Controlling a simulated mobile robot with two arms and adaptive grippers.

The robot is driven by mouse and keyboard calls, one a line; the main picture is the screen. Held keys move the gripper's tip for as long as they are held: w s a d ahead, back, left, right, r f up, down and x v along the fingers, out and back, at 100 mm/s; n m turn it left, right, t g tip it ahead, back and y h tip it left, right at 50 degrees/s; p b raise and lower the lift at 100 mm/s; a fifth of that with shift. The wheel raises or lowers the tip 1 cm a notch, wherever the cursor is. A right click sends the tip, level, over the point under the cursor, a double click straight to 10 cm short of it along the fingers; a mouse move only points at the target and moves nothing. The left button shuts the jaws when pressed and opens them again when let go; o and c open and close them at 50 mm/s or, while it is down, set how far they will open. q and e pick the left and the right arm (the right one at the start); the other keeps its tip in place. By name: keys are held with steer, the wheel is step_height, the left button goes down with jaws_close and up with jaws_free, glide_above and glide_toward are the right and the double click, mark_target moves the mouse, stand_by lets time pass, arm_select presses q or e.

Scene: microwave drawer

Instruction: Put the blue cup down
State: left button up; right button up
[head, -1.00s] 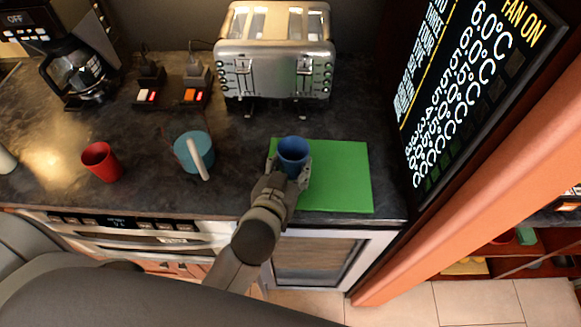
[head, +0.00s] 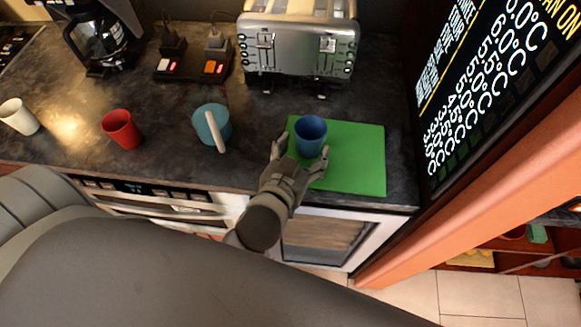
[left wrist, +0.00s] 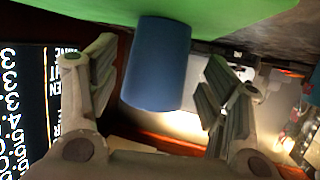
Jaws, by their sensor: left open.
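The blue cup (head: 311,134) stands upright on the left part of the green mat (head: 362,165). My left gripper (head: 299,152) is open, just in front of the cup, with its fingers spread to either side. In the left wrist view the blue cup (left wrist: 157,65) appears between the two spread fingers of the left gripper (left wrist: 160,95), with gaps on both sides. The green mat (left wrist: 235,15) is at the top of that view. My right gripper is not in view.
A teal pot (head: 208,127) with a pale handle, a red cup (head: 122,130) and a white cup (head: 17,117) stand to the left. A toaster (head: 297,50) is behind the mat. A tall panel with a display (head: 480,70) borders the right.

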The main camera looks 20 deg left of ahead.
arm_select(q)
steer(key=v, duration=0.7)
steer(key=shift+s+p, duration=0.25)
steer(key=shift+p, duration=0.05)
steer(key=shift+v, duration=0.9)
steer(key=shift+r, duration=0.1)
